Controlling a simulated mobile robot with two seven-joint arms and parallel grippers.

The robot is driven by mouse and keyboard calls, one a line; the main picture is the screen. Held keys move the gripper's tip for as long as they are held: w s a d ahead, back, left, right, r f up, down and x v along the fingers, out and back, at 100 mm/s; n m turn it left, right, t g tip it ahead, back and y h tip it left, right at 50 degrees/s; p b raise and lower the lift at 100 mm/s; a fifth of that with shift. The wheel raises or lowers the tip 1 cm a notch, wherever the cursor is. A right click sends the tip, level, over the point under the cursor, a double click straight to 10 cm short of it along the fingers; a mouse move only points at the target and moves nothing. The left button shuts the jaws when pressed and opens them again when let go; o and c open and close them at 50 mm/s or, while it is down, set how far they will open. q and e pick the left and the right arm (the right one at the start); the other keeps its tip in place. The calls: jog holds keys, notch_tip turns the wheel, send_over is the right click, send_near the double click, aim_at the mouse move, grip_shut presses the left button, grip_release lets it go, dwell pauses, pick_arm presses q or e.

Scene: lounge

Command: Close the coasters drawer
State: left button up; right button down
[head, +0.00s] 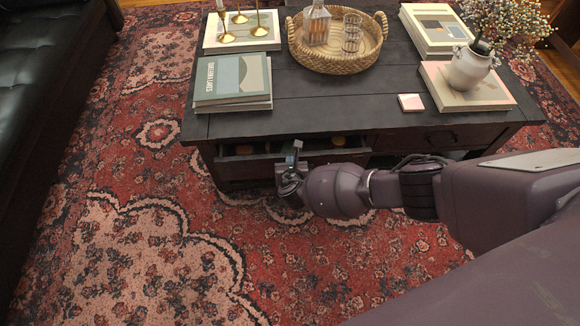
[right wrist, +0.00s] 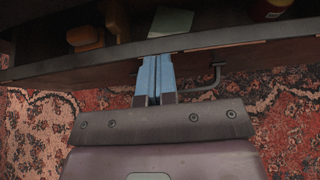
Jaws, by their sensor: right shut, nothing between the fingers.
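The drawer (head: 262,158) on the left of the dark coffee table (head: 330,110) stands open, pulled out toward me. Its front (right wrist: 100,67) crosses the upper part of the right wrist view, with a dark bar handle (right wrist: 217,76) on its outer face. An orange-brown item (right wrist: 86,37), a grey-green flat piece (right wrist: 170,22) and a reddish round item (right wrist: 270,8) lie inside; I cannot tell which are coasters. My right gripper (head: 292,158) is shut and empty. Its blue fingertips (right wrist: 156,60) are at the drawer front, left of the handle; contact is unclear. My left gripper is out of view.
On the tabletop are books (head: 232,83), a woven tray (head: 380,52) with glassware, and a white vase (head: 468,68) on a book. A second drawer front (head: 430,138) is at the right. A black sofa (head: 40,80) is at the left. The patterned rug (head: 130,230) before the table is clear.

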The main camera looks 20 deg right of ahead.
aim_at(289, 153)
jog(key=w, duration=0.2)
jog(key=w+d+b, duration=0.1)
jog(key=w, duration=0.1)
jog(key=shift+d+f, duration=0.1)
jog(key=shift+f, duration=0.1)
jog(key=shift+w+r, duration=0.15)
jog(key=shift+r, duration=0.1)
